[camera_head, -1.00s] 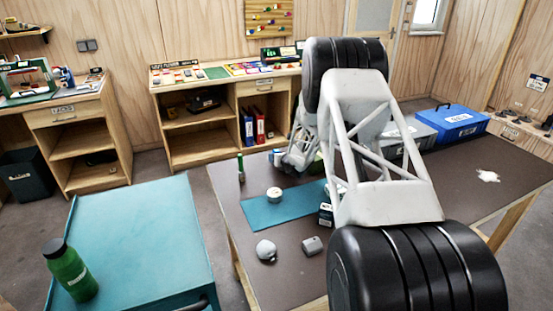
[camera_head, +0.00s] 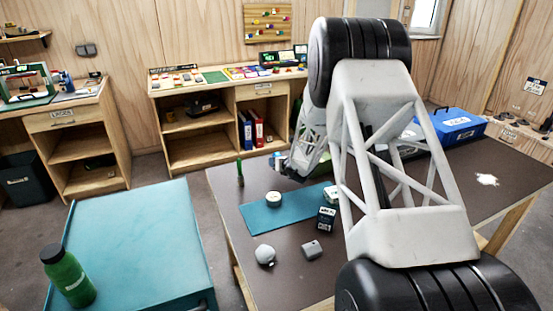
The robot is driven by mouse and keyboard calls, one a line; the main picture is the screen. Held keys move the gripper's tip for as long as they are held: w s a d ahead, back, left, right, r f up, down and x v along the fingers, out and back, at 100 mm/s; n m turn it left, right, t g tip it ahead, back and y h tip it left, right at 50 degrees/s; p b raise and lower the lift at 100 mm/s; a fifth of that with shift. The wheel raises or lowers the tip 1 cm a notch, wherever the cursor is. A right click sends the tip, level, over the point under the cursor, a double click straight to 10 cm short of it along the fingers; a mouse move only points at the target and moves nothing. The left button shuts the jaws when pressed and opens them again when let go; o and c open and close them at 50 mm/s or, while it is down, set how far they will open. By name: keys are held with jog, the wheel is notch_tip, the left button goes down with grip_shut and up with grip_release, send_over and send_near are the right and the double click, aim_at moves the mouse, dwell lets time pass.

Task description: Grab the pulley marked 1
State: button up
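No pulley with a readable 1 can be made out from here. Small items stand on the dark table (camera_head: 420,205). A rounded grey item (camera_head: 265,255) and a small grey block (camera_head: 311,249) are at its near left; whether either is a pulley I cannot tell. A round white item (camera_head: 273,199) sits on the teal mat (camera_head: 287,212). A dark labelled box (camera_head: 326,218) is by the mat's right end. My gripper (camera_head: 291,174) hangs over the table behind the mat, apart from these items. Its fingers are too small and dark to read. My arm hides the table's middle.
A green marker-like item (camera_head: 240,172) stands at the table's back left. A blue case (camera_head: 451,126) is at the far right, and a white patch (camera_head: 487,180) lies on the right side. A teal cart (camera_head: 140,235) with a green bottle (camera_head: 67,275) stands left.

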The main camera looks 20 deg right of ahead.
jog(key=s, duration=0.3)
jog(key=s+a, duration=0.1)
jog(key=s, duration=0.2)
jog(key=s+a+r, duration=0.1)
jog(key=s, duration=0.2)
jog(key=shift+s+a, duration=0.25)
jog(key=shift+s, duration=0.05)
jog(key=shift+d, duration=0.1)
dwell(0.5)
